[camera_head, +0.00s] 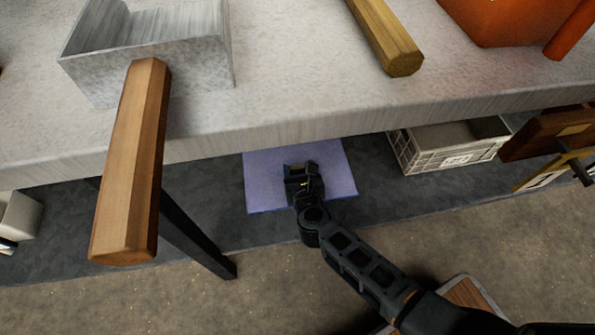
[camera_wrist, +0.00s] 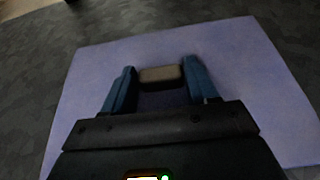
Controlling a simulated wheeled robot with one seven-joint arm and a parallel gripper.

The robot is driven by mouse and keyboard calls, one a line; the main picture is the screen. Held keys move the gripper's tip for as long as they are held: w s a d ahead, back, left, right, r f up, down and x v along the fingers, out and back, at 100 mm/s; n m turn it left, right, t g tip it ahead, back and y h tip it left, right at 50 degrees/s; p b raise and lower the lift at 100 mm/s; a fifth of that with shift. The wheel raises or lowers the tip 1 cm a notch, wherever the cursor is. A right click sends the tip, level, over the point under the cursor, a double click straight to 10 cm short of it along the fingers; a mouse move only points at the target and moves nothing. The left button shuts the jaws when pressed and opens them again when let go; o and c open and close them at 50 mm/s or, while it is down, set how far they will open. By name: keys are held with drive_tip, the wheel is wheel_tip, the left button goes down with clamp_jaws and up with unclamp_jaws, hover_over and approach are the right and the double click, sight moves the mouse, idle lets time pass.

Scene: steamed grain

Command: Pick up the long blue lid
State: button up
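The long blue lid (camera_head: 335,172) is a flat lavender-blue rectangle under the counter, lying on or just above the dark lower surface. In the wrist view the lid (camera_wrist: 90,85) fills most of the picture, with a small beige block like a handle (camera_wrist: 160,74) near its middle. My gripper (camera_head: 299,170) is over the middle of the lid in the head view. In the wrist view the blue fingers of my gripper (camera_wrist: 159,70) stand on either side of the handle, very close to it. Whether they press on it cannot be told.
The counter (camera_head: 290,95) overhangs behind the lid. A grey crate (camera_head: 450,145) is to the right on the lower level. A dark leg (camera_head: 195,230) stands to the left. On the counter are a metal pan (camera_head: 165,55) with a wooden handle and an orange container (camera_head: 510,20).

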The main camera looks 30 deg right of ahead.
drive_tip(key=c, duration=0.9)
drive_tip(key=shift+r, duration=0.15)
drive_tip(key=shift+c, duration=0.2)
